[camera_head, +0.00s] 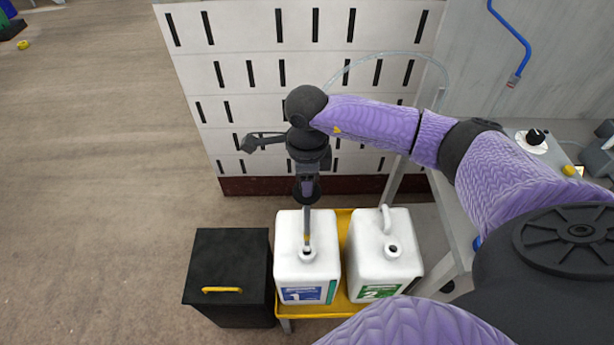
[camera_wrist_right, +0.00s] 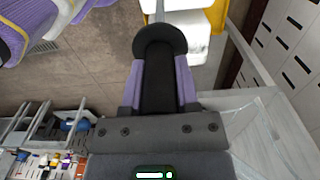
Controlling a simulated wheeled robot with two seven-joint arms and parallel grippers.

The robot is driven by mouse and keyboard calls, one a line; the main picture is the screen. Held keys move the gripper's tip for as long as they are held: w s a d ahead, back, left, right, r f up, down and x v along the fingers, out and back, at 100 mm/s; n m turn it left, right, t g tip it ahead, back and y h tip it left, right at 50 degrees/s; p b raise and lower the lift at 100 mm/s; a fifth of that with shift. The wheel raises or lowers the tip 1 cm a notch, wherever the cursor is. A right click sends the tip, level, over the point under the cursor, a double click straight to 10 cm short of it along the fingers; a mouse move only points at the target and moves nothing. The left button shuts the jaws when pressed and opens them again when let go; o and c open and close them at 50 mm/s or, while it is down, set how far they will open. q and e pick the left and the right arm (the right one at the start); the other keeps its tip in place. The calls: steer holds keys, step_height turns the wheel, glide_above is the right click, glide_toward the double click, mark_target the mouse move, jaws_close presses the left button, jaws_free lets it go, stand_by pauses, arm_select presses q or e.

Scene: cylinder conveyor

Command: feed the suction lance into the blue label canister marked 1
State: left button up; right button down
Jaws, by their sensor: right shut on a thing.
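The white canister with the blue label marked 1 (camera_head: 288,268) stands upright in the head view, its round mouth (camera_head: 307,254) open at the top. My right gripper (camera_head: 306,188) is above it, shut on the dark head of the suction lance (camera_head: 306,222). The lance hangs about upright, its lower end over the mouth's rim; I cannot tell if the tip is inside. The right wrist view shows the black lance head (camera_wrist_right: 158,85) between the purple fingers (camera_wrist_right: 158,95), with part of a white canister (camera_wrist_right: 188,60) beyond. My left gripper is not in view.
A white canister with a green label marked 2 (camera_head: 372,262) stands close on the right. Both are on a yellow stand (camera_head: 343,225). A black box with a yellow handle (camera_head: 228,262) is on the left. A thin clear hose (camera_head: 400,54) arches behind my right arm, before a slotted white panel (camera_head: 215,50).

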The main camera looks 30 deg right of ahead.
stand_by(0.4)
steer(key=shift+f+b, duration=0.9)
steer(key=shift+f, duration=0.05)
steer(key=shift+f+b, duration=0.45)
steer(key=shift+f, duration=0.1)
steer(key=shift+f+b, duration=0.85)
steer(key=shift+f, duration=0.1)
steer(key=shift+f+b, duration=0.45)
steer(key=shift+f, duration=0.1)
